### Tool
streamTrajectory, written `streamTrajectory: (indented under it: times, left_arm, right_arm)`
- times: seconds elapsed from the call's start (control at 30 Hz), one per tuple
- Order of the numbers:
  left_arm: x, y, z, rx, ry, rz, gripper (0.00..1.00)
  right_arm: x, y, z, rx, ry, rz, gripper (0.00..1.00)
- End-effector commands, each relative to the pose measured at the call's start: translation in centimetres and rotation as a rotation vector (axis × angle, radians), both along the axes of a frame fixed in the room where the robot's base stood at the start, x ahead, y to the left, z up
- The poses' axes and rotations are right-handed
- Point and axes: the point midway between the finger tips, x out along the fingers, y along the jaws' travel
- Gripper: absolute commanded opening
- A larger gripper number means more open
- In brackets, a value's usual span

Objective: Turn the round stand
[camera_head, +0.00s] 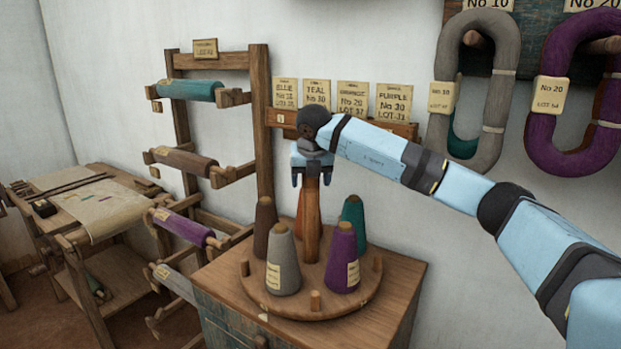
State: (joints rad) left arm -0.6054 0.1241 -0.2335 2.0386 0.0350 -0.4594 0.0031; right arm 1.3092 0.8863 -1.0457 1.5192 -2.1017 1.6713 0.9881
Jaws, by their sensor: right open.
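The round stand (258,297) is a wooden disc on top of a cabinet. It has a central wooden post (311,225) and short pegs along its rim. Several yarn cones stand on it: a grey cone (283,262) and a purple cone (342,260) in front, a brown cone (264,227) at left, a teal cone (354,215) at right, and an orange one partly hidden behind the post. My right gripper (311,178) points down at the top of the post, its fingers apart on either side of it. Whether they touch it is unclear. My left gripper is out of view.
The cabinet (398,300) carries the stand. A wooden rack (262,140) with yarn rolls stands at left, near a table with cloth (95,208). A card rail (400,128) and hanging grey (493,75) and purple (545,130) skeins are on the wall behind my right arm.

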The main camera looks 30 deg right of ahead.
Motion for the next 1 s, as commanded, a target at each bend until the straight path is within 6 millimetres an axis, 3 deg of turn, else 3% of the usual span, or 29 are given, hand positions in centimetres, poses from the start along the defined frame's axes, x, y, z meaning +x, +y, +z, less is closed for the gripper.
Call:
streamTrajectory:
  times: [0.1,0.4,1.0]
  left_arm:
    - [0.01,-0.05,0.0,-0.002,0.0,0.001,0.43]
    - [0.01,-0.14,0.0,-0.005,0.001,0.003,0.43]
    - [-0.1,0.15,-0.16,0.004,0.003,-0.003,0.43]
  right_arm:
    - [-0.01,0.03,0.01,0.0,0.0,0.0,0.71]
    - [-0.02,0.03,0.04,0.0,0.0,0.0,0.03]
    - [0.03,0.07,0.07,0.0,0.0,0.119,0.03]
